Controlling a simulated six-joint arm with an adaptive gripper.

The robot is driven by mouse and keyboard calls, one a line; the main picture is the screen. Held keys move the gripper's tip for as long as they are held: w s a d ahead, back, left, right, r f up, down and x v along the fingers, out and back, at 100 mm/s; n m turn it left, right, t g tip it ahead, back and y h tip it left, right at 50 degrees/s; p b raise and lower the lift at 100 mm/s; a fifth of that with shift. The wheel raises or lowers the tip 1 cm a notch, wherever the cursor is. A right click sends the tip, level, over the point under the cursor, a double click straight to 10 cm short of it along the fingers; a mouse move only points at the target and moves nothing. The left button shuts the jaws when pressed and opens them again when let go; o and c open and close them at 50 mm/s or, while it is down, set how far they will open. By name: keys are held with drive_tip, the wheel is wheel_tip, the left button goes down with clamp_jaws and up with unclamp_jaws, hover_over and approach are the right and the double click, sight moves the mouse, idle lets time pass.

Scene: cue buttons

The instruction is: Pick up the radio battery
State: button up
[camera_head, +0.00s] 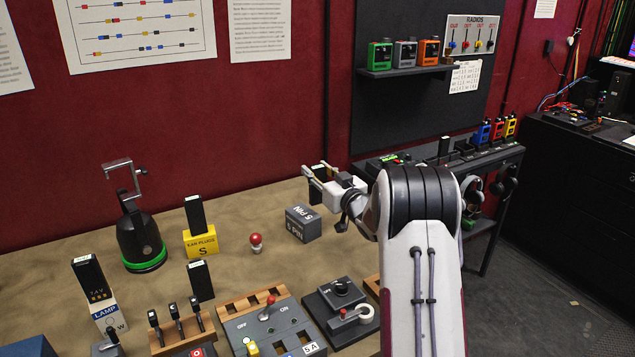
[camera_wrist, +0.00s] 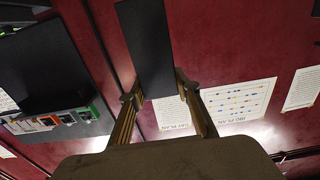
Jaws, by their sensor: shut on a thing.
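My gripper (camera_head: 317,172) is above the far side of the table, by the 5 PIN box (camera_head: 302,223). Its jaws are shut on a black block (camera_head: 316,190), which shows just above that box. In the wrist view, my gripper (camera_wrist: 157,86) has the long, plain black block (camera_wrist: 146,42) between its two fingers, sticking out past the tips. No label on it is readable, so I cannot tell for certain that it is the radio battery. Similar black blocks stand at the EAR PLUGS box (camera_head: 201,243), in front of it (camera_head: 200,281), and at the LAMP box (camera_head: 108,312).
Three radios, green (camera_head: 380,55), grey (camera_head: 405,53) and orange (camera_head: 428,52), stand on a wall shelf (camera_head: 405,71). A black lamp-like stand (camera_head: 139,238) is at the left. Switch panels (camera_head: 268,325) fill the front. A right-hand bench (camera_head: 480,158) holds more devices.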

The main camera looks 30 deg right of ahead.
drive_tip(key=shift+r, duration=2.75)
drive_tip(key=w+a, duration=0.3)
drive_tip(key=shift+r, duration=0.15)
wheel_tip(320, 180, down, 6)
drive_tip(key=shift+f, duration=2)
drive_tip(key=shift+f, duration=0.15)
